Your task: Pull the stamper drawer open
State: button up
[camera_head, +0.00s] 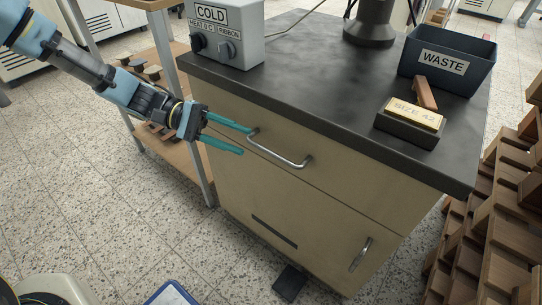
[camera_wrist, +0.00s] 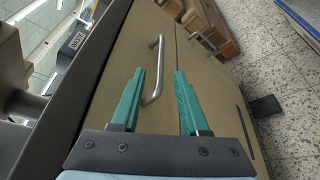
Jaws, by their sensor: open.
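The stamper drawer (camera_head: 335,167) is the upper front panel of a beige cabinet under a black top, and it looks closed.
A lower door with its own handle (camera_head: 361,254) is below. On the top stand a grey box marked COLD (camera_head: 225,45), a WASTE bin (camera_head: 447,65) and a gold SIZE 42 block (camera_head: 413,113). Wooden pieces (camera_head: 498,215) are stacked at right. Speckled floor (camera_head: 110,200) is clear at left.

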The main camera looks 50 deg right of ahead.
aim_at(263, 150)
jog(key=x, duration=0.8)
jog(key=shift+s+f+b, duration=0.1)
jog(key=shift+s+b, duration=0.2)
jog(key=shift+c, duration=0.4)
grip_shut()
dwell(0.6)
